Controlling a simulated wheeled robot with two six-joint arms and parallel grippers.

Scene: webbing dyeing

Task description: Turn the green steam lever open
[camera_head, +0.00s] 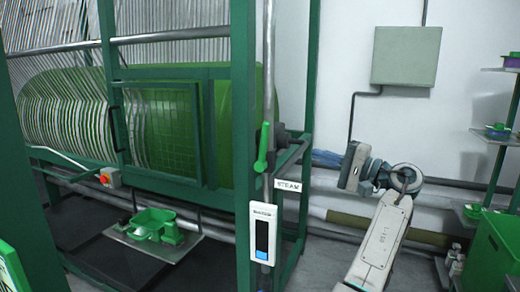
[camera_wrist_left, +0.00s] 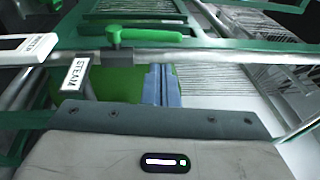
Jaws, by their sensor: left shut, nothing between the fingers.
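The green steam lever (camera_head: 262,148) is mounted on a vertical metal pipe beside the green frame post. My right gripper is not in view.
A green frame post (camera_head: 243,120) stands left of the lever. A white gauge (camera_head: 263,233) hangs on the pipe below it. A green drum (camera_head: 170,115) lies behind the frame. Pipes (camera_head: 330,183) run along the wall. Shelves (camera_head: 495,135) stand at the right.

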